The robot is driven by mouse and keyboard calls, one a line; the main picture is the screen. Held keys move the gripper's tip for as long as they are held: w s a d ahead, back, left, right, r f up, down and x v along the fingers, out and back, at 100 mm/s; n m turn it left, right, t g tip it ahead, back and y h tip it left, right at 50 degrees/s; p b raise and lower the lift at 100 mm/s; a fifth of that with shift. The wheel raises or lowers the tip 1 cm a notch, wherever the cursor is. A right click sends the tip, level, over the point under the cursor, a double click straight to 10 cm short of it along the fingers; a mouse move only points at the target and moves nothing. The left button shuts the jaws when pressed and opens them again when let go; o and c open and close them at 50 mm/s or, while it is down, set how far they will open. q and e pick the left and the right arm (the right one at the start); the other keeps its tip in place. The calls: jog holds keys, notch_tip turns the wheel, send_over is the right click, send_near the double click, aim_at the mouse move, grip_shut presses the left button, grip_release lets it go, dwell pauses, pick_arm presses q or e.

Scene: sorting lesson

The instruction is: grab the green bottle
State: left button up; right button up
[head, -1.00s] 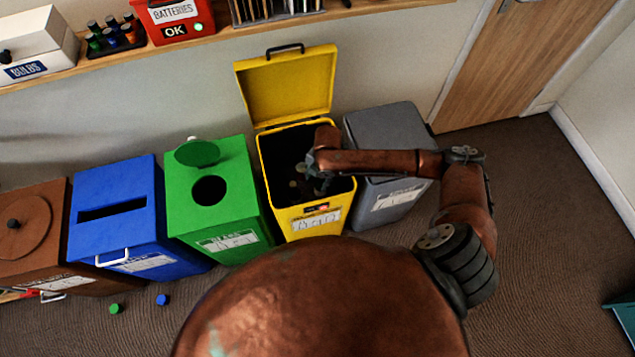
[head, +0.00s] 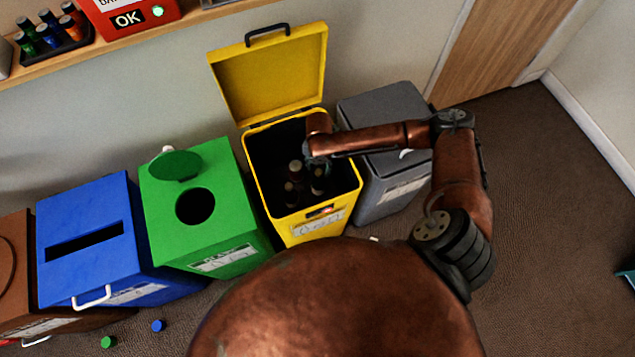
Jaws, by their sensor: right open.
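My right gripper (head: 304,189) points down into the open yellow bin (head: 329,228), with its dark fingers apart inside the mouth. My left gripper is not in view.
The green bin (head: 230,226) with a round hole and the blue slotted bin (head: 83,243) stand left of the yellow one. The grey bin (head: 382,109) stands right. The yellow lid (head: 272,80) is raised behind. Small green (head: 108,342) and blue (head: 158,325) caps lie on the floor.

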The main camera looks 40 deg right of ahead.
aim_at(319, 171)
notch_tip(319, 171, down, 3)
jog(key=shift+d+f+b, duration=0.1)
jog(key=shift+f+b, duration=0.05)
jog(key=shift+b, duration=0.4)
jog(key=shift+f, duration=0.3)
jog(key=shift+r, duration=0.15)
jog(key=shift+c, duration=0.4)
jog(key=c, duration=0.3)
grip_shut()
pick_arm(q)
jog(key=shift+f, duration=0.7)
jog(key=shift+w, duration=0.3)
